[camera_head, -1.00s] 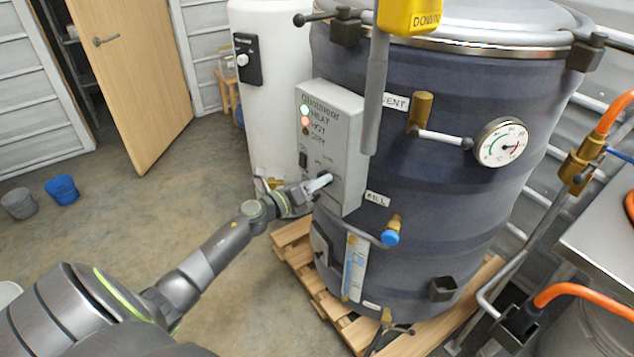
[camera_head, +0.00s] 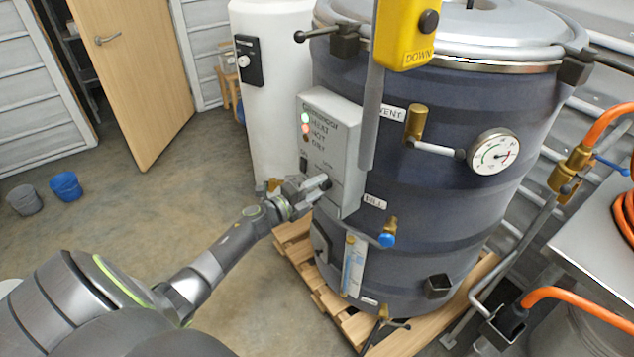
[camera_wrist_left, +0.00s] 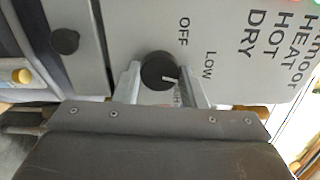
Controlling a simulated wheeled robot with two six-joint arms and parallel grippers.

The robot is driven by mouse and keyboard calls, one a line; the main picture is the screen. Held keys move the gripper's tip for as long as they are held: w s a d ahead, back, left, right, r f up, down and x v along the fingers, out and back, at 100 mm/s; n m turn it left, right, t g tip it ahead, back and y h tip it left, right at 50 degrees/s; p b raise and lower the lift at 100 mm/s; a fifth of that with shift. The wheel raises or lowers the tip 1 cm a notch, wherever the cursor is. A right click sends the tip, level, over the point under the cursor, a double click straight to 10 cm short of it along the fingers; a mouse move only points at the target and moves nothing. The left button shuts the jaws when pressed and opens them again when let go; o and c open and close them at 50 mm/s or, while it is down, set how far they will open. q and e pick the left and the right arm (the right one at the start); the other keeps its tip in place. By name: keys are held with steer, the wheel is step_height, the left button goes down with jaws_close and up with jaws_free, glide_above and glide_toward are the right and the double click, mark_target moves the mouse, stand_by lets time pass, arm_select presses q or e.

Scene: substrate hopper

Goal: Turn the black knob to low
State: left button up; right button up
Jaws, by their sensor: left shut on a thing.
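The black knob (camera_wrist_left: 158,68) is on the grey control box (camera_head: 340,125) on the front of the dark drum. My left gripper (camera_wrist_left: 160,85) is shut on it, one finger at each side; in the head view the gripper (camera_head: 322,184) largely covers the knob. In the left wrist view the knob's white mark points right, toward the LOW side. OFF (camera_wrist_left: 183,30) and LOW (camera_wrist_left: 209,65) are printed around the knob; another label below it is partly hidden by a finger. I cannot tell whether the mark lines up exactly with LOW. My right gripper is out of view.
A gauge (camera_head: 494,151), a vent pipe and a blue-handled valve (camera_head: 387,240) stick out from the drum. The drum stands on a wooden pallet (camera_head: 335,303). Open floor lies to the left.

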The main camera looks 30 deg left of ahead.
arm_select(q)
steer(key=shift+n+p, duration=0.7)
steer(key=shift+n, duration=0.8)
steer(key=o, duration=1)
steer(key=b+v, duration=0.4)
steer(key=v, duration=1.3)
steer(key=shift+s, duration=0.15)
